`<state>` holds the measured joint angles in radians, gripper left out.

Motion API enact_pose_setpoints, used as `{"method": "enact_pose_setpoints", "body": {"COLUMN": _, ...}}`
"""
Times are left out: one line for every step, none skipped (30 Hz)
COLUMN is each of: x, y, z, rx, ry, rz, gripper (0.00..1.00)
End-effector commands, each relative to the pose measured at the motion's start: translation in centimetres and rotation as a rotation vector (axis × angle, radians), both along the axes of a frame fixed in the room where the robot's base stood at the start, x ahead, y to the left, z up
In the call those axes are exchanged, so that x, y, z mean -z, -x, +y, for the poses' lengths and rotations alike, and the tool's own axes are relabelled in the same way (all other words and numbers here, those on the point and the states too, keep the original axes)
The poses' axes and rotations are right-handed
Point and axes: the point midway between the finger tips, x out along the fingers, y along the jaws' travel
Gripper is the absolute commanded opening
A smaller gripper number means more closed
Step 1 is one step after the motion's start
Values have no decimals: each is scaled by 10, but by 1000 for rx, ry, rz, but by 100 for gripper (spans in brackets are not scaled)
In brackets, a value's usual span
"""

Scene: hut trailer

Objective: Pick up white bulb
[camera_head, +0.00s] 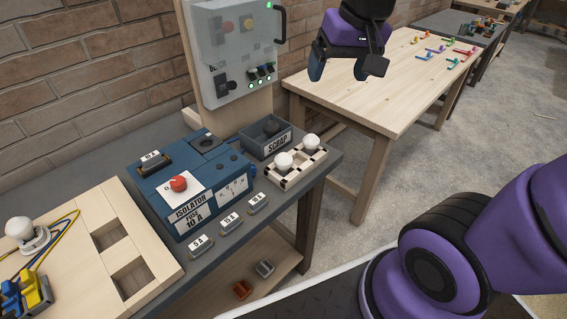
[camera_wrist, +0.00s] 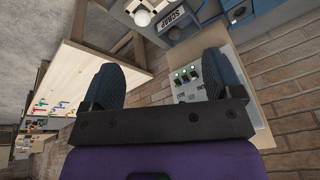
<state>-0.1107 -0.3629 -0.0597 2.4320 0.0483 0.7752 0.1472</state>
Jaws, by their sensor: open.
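Two white bulbs stand in a pale wooden holder (camera_head: 292,178) on the grey bench: the nearer-left bulb (camera_head: 284,162) and the farther-right bulb (camera_head: 310,142). Another white bulb (camera_head: 19,228) sits in a socket on the wooden board at the far left. In the wrist view one white bulb (camera_wrist: 142,18) shows at the top. My gripper (camera_head: 346,72) is open and empty, high up and well apart from the bulbs, to their upper right. In the wrist view the gripper (camera_wrist: 168,78) has its two dark fingers spread wide.
A grey scrap bin (camera_head: 271,148) with a dark ball stands beside the holder. The blue isolator box (camera_head: 190,185) is left of it, with several fuses (camera_head: 230,219) in front. A control panel (camera_head: 236,60) rises behind. A wooden table (camera_head: 400,90) stands at the right.

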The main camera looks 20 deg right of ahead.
Motion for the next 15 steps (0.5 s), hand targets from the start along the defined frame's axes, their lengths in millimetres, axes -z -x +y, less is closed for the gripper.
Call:
{"method": "enact_pose_setpoints", "body": {"x": 10, "y": -12, "z": 3, "rx": 9, "ry": -5, "rz": 26, "gripper": 85}}
{"method": "enact_pose_setpoints", "body": {"x": 15, "y": -18, "z": 5, "rx": 18, "ry": -8, "rz": 37, "gripper": 85}}
{"method": "enact_pose_setpoints", "body": {"x": 22, "y": -27, "z": 7, "rx": 27, "ry": -12, "rz": 52, "gripper": 85}}
{"method": "enact_pose_setpoints", "body": {"x": 28, "y": -33, "z": 9, "rx": 35, "ry": -14, "rz": 64, "gripper": 85}}
{"method": "enact_pose_setpoints", "body": {"x": 34, "y": -39, "z": 11, "rx": 45, "ry": -17, "rz": 75, "gripper": 85}}
{"method": "enact_pose_setpoints", "body": {"x": 42, "y": -47, "z": 13, "rx": 56, "ry": -19, "rz": 89, "gripper": 85}}
{"method": "enact_pose_setpoints", "body": {"x": 48, "y": -53, "z": 15, "rx": 64, "ry": -21, "rz": 100, "gripper": 85}}
{"method": "enact_pose_setpoints", "body": {"x": 54, "y": -58, "z": 17, "rx": 72, "ry": -22, "rz": 111, "gripper": 85}}
{"method": "enact_pose_setpoints", "body": {"x": 63, "y": -66, "z": 20, "rx": 83, "ry": -23, "rz": 125, "gripper": 85}}
{"method": "enact_pose_setpoints", "body": {"x": 70, "y": -71, "z": 22, "rx": 92, "ry": -23, "rz": 136, "gripper": 85}}
{"method": "enact_pose_setpoints", "body": {"x": 78, "y": -76, "z": 24, "rx": 102, "ry": -23, "rz": 148, "gripper": 85}}
{"method": "enact_pose_setpoints", "body": {"x": 88, "y": -83, "z": 26, "rx": 113, "ry": -21, "rz": 161, "gripper": 85}}
{"method": "enact_pose_setpoints", "body": {"x": 95, "y": -88, "z": 28, "rx": 122, "ry": -20, "rz": 172, "gripper": 85}}
{"method": "enact_pose_setpoints", "body": {"x": 103, "y": -93, "z": 30, "rx": 131, "ry": -19, "rz": 183, "gripper": 85}}
{"method": "enact_pose_setpoints", "body": {"x": 114, "y": -99, "z": 33, "rx": 141, "ry": -15, "rz": 196, "gripper": 85}}
